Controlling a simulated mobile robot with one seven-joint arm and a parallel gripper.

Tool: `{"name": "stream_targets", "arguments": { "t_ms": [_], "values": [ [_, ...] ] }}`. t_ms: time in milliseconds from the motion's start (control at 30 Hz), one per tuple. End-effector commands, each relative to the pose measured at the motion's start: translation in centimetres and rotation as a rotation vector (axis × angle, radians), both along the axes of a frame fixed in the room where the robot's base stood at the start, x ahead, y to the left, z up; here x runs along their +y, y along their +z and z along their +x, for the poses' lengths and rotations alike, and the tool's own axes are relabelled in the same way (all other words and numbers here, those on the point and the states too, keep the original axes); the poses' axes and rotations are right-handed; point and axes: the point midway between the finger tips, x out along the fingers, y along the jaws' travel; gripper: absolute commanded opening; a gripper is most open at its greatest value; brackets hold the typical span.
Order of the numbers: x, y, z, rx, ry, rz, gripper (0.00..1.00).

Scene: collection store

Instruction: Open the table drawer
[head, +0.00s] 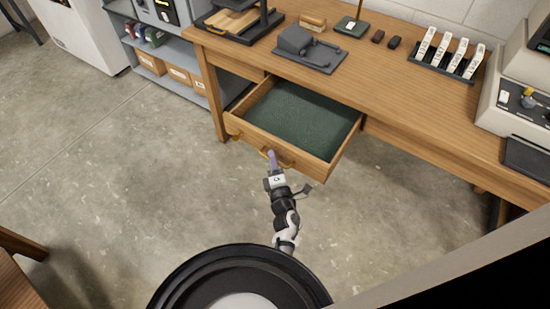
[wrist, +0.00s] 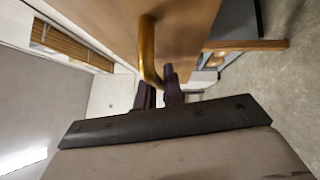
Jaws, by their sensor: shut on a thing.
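The table drawer (head: 300,125) is pulled out from under the wooden table (head: 400,75). Its green-lined inside shows and looks empty. Two brass handles are on its front: a left one (head: 236,136) and a right one (head: 284,162). My gripper (head: 271,158) is at the right handle, low in front of the drawer. In the wrist view the brass handle (wrist: 147,50) runs down between the dark fingers of my gripper (wrist: 160,88), which are shut on it. The drawer front (wrist: 185,30) shows behind the handle.
A grey device (head: 305,48), small blocks and a rack of white labelled pieces (head: 448,55) stand on the tabletop. A grey shelf (head: 165,50) with boxes is at the left. A wooden furniture corner (head: 20,250) is at lower left. The concrete floor before the drawer is clear.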

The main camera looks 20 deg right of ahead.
Motion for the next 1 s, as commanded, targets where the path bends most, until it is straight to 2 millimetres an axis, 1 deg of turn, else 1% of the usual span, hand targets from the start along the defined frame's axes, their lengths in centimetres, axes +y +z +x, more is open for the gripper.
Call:
{"name": "stream_targets", "arguments": {
  "t_ms": [33,433,467,500,1000],
  "values": [
    [0.36,0.10,0.07,-0.003,0.007,0.000,0.00],
    [0.44,0.15,0.05,-0.003,0.008,0.000,0.00],
    [0.44,0.15,0.05,-0.003,0.008,0.000,0.14],
    [0.42,0.14,0.05,-0.003,0.007,0.000,0.19],
    [0.24,-0.06,0.02,-0.001,0.002,0.000,0.19]
  ]
}}
